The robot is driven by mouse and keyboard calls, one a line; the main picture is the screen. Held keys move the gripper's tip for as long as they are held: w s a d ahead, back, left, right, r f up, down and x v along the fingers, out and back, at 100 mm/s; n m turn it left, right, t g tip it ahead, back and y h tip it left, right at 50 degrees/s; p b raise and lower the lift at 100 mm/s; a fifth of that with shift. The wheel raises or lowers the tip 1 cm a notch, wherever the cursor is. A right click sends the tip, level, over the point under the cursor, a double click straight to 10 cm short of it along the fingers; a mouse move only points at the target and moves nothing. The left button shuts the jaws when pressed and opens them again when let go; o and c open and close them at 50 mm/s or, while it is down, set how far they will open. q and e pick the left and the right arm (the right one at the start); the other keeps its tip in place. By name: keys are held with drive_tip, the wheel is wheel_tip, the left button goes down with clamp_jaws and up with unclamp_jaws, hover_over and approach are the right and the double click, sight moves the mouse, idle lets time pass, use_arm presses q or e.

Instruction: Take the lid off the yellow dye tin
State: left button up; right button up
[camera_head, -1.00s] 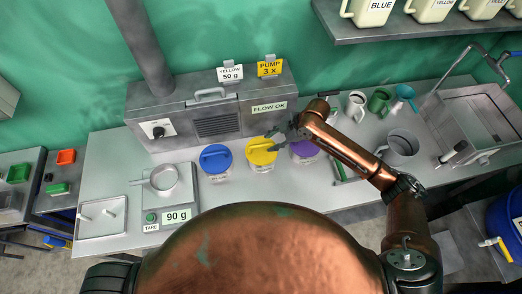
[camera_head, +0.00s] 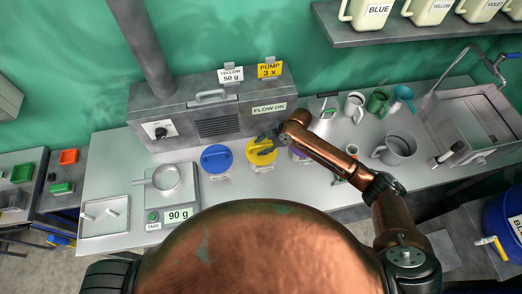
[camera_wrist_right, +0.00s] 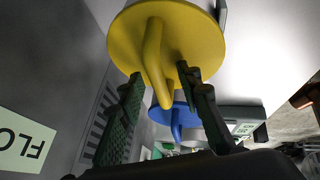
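The yellow dye tin stands on the steel counter with its yellow lid (camera_head: 261,152) on, between the blue-lidded tin (camera_head: 216,158) and a mostly hidden purple-lidded tin. My right gripper (camera_head: 268,138) is at the far right edge of the yellow lid. In the right wrist view the yellow lid (camera_wrist_right: 190,45) fills the top, with its raised bar handle (camera_wrist_right: 152,50) pointing between the two dark fingers of my right gripper (camera_wrist_right: 160,82). The fingers are apart and the gripper looks open; contact with the handle is unclear. My left gripper is out of view.
A grey machine (camera_head: 213,113) with a "FLOW OK" label stands behind the tins. A scale (camera_head: 168,216) reading 90 g holds a pan (camera_head: 166,179) at left. Mugs and a grey pot (camera_head: 398,148) stand to the right, near a sink (camera_head: 470,125).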

drive_tip(key=shift+c, duration=0.7)
clamp_jaws()
drive_tip(key=shift+r, duration=0.15)
